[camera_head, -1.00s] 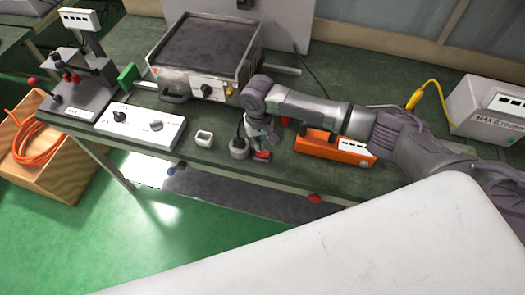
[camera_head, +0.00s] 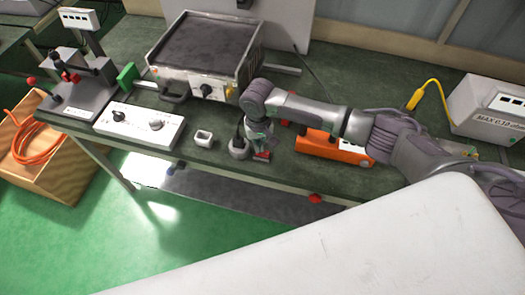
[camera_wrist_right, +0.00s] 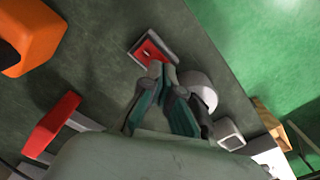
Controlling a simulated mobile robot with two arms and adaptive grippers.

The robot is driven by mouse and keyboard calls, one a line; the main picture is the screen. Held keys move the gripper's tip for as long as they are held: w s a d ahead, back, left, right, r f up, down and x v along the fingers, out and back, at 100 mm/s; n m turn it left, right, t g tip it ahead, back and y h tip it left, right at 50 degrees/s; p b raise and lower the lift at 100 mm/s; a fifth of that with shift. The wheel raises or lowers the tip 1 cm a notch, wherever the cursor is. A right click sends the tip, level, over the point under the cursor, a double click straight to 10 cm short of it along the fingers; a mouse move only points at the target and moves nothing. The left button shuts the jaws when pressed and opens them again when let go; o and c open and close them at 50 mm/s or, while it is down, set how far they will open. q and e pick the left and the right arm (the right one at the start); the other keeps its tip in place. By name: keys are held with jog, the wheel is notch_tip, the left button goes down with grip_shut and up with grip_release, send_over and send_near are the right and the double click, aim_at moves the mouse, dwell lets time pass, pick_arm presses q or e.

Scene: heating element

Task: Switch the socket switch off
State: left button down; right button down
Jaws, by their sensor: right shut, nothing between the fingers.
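The socket switch is a small red rocker in a grey frame on the front of the green bench; it shows in the head view (camera_head: 262,156) and in the wrist view (camera_wrist_right: 149,51). My right gripper (camera_head: 263,149) points down right over it, fingers shut and empty. In the wrist view the closed fingertips (camera_wrist_right: 164,70) are at the edge of the switch frame; I cannot tell if they touch it. The round grey socket (camera_head: 238,152) with a dark plug stands just left of the switch. My left gripper is not in view.
A white square box (camera_head: 203,139) and a white control panel (camera_head: 139,127) stand to the left. An orange device (camera_head: 333,148) stands to the right. The heating unit (camera_head: 205,60) is behind. The bench's front edge is close to the switch.

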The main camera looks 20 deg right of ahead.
jog(key=shift+f, duration=0.65)
jog(key=shift+r, duration=0.1)
notch_tip(320, 180, up, 7)
jog(key=p, duration=0.8)
dwell(0.5)
